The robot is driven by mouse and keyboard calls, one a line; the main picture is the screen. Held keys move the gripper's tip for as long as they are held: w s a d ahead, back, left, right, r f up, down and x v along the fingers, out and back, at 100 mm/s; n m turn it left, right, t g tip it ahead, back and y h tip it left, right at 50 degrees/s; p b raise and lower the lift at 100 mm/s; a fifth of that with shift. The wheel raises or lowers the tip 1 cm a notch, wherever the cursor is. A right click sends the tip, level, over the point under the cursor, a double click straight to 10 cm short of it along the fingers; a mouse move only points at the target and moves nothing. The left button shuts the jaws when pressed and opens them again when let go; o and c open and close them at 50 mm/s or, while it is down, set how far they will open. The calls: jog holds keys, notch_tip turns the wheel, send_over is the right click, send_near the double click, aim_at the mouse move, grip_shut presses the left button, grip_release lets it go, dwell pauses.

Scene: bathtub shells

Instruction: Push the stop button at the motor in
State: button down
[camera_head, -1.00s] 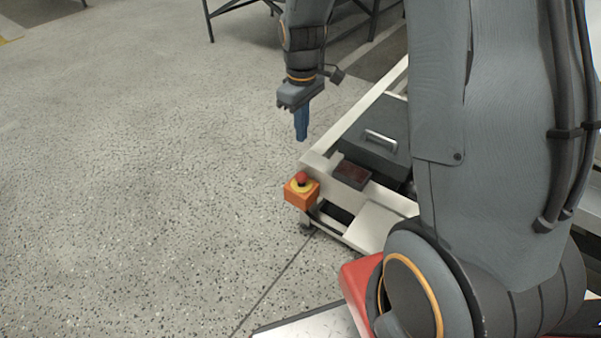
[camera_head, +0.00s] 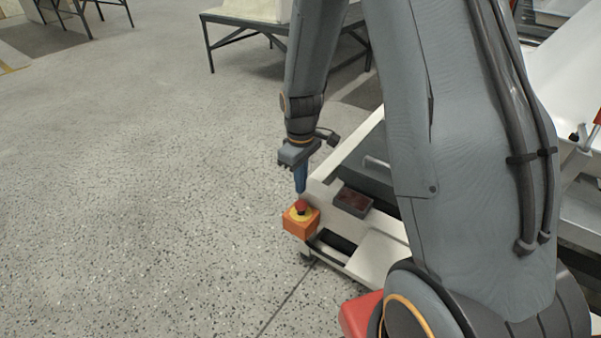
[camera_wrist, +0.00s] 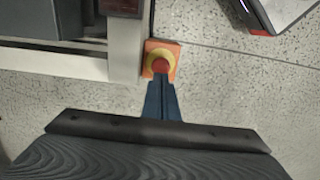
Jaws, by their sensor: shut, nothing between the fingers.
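The stop button (camera_head: 301,205) is a red knob on a yellow ring, on top of an orange box (camera_head: 301,225) at the near left corner of a pale machine frame. My gripper (camera_head: 300,190) points down with its blue fingers shut and empty. The fingertips are right above the red knob, very close to it; I cannot tell whether they touch. In the wrist view the fingertips (camera_wrist: 161,80) overlap the lower edge of the yellow ring, and the red button (camera_wrist: 160,66) shows just beyond them.
The pale frame (camera_head: 375,250) extends right of the button, with a dark red-topped box (camera_head: 353,201) on it. A grey lidded box with a handle is partly behind my arm. Speckled floor (camera_head: 130,200) to the left is clear. A dark-legged table (camera_head: 245,25) stands at the back.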

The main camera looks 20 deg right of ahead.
aim_at(301, 203)
notch_tip(301, 203, down, 5)
jog(key=shift+r+b, duration=0.2)
jog(key=shift+b, duration=0.45)
jog(key=shift+f, duration=0.1)
jog(key=shift+s+f, duration=0.15)
jog(key=shift+f, duration=0.85)
jog(key=shift+r+p, duration=0.1)
jog(key=shift+p, duration=0.25)
jog(key=shift+r+p, duration=0.5)
jog(key=shift+p, duration=0.05)
notch_tip(301, 203, up, 14)
jog(key=p, duration=0.5)
jog(key=shift+p, duration=0.3)
jog(key=shift+f, duration=0.15)
